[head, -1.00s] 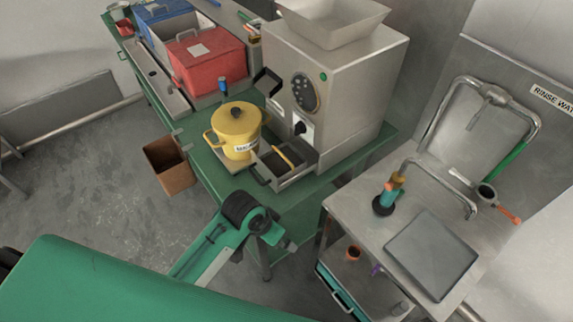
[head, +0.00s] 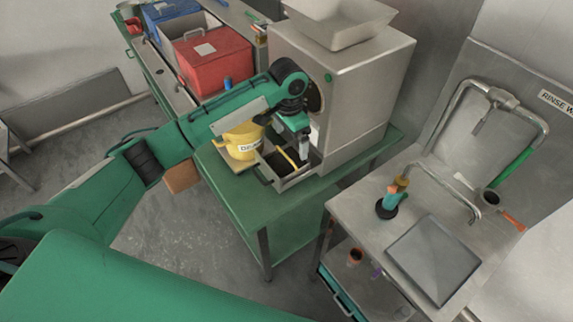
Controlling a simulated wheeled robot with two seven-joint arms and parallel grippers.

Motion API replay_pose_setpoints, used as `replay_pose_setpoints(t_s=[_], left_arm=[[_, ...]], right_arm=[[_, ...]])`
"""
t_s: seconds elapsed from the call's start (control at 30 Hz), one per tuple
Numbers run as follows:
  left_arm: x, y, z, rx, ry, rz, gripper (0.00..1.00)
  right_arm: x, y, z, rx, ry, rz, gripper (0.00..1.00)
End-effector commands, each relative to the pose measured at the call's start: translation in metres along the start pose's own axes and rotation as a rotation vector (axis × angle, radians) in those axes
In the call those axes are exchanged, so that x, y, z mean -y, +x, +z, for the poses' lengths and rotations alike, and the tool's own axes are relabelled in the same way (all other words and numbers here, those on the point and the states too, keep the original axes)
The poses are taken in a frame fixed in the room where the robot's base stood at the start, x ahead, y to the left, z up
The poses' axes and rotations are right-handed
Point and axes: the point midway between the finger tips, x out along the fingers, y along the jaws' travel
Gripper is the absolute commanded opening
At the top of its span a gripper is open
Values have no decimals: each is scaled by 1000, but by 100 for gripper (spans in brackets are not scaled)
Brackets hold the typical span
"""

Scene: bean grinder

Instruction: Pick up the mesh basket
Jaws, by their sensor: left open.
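A metal drawer-like tray (head: 294,178) with a dark inside sticks out from the foot of the steel grinder (head: 352,92). A yellow bar (head: 288,158) lies across the tray. I cannot make out mesh at this size, so I cannot tell whether the mesh basket is in this tray. My left gripper (head: 304,153) points down at the tray's grinder side, with its fingertips close to it. It is open; I cannot tell whether it touches anything. My left arm hides part of the grinder's front. My right gripper is out of view.
Red (head: 212,62) and blue (head: 172,22) bins stand at the back left. The green table (head: 240,195) is bare in front. A steel sink counter (head: 350,205) stands right, across a gap.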

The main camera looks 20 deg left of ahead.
Motion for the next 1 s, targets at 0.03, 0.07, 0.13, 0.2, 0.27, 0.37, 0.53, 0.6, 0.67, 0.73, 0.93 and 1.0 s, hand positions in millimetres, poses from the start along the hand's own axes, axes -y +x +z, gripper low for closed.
replay_pose_setpoints(t_s=[0.03, 0.07, 0.13, 0.2, 0.27, 0.37, 0.53, 0.6, 0.67, 0.73, 0.93, 1.0], left_arm=[[13, -12, -2, 9, -12, -12, 100], [18, -16, -3, 16, -18, -15, 100], [27, -26, -4, 27, -30, -19, 100], [34, -32, -4, 34, -38, -22, 100], [36, -34, -4, 38, -43, -21, 100], [38, -26, -4, 42, -45, -20, 100], [38, 5, -2, 43, -46, -20, 100], [37, 19, -2, 42, -45, -20, 100], [38, 30, -2, 41, -44, -20, 100], [38, 39, -2, 40, -43, -21, 100], [38, 53, -2, 39, -43, -21, 100], [38, 60, -3, 41, -44, -21, 100]], right_arm=[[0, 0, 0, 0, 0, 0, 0], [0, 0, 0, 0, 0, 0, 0], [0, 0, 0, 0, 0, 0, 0], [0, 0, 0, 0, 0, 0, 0], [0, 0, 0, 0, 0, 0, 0], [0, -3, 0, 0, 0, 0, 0], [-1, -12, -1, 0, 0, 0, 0], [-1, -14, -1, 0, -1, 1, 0], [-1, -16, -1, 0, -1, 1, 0], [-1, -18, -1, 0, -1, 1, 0], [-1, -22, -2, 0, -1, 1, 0], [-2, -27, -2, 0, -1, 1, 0]])
